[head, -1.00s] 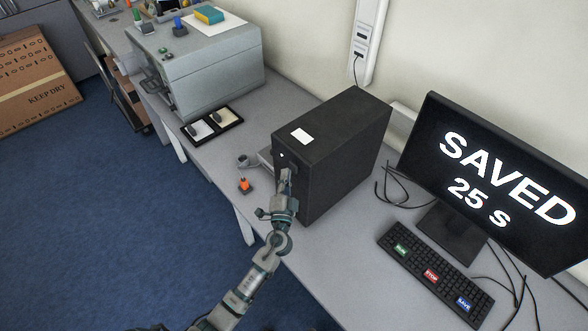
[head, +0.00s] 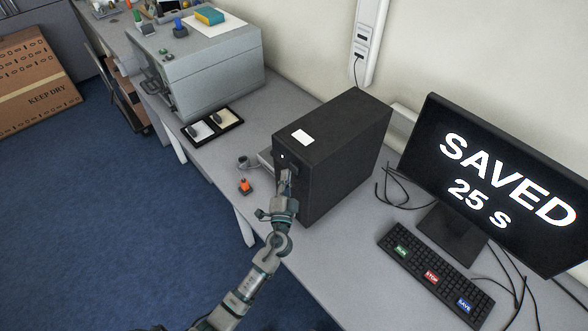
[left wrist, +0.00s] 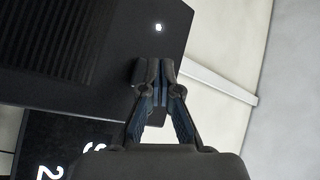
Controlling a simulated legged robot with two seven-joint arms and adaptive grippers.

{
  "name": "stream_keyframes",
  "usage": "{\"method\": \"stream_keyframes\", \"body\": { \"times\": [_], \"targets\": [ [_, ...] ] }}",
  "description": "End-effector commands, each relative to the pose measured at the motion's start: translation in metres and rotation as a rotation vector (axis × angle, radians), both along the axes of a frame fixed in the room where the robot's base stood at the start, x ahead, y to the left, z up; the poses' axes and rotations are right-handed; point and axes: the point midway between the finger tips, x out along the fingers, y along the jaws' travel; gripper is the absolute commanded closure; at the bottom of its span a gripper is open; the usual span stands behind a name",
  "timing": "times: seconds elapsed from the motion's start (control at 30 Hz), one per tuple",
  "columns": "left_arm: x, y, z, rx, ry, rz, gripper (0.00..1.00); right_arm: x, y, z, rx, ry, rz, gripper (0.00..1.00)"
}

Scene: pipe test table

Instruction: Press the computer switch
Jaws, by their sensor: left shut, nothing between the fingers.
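The black computer tower (head: 345,155) stands upright on the table, with a white label on its top. A small bright white light (head: 282,156) shows on its front face, and in the left wrist view the white light (left wrist: 158,28) shows near the tower's edge. My left gripper (head: 287,176) is shut and empty, at the tower's front face just below the light. In the left wrist view the left gripper's fingertips (left wrist: 153,68) overlap the tower's front; I cannot tell whether they touch it. My right gripper is not in view.
A monitor (head: 500,180) reads "SAVED 25 s". A keyboard (head: 435,275) with coloured keys lies before it. An orange button-like object (head: 245,186) sits at the table's front edge. Cables lie near the monitor.

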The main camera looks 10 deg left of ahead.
Motion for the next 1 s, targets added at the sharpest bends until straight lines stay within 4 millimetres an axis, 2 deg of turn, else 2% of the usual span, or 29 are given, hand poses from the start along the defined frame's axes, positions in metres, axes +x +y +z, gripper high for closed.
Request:
{"method": "stream_keyframes", "body": {
  "times": [1.0],
  "targets": [
    [0.006, -0.0051, 0.0015, 0.0, 0.0, 0.0, 1.0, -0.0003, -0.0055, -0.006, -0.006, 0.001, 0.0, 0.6]
  ]
}}
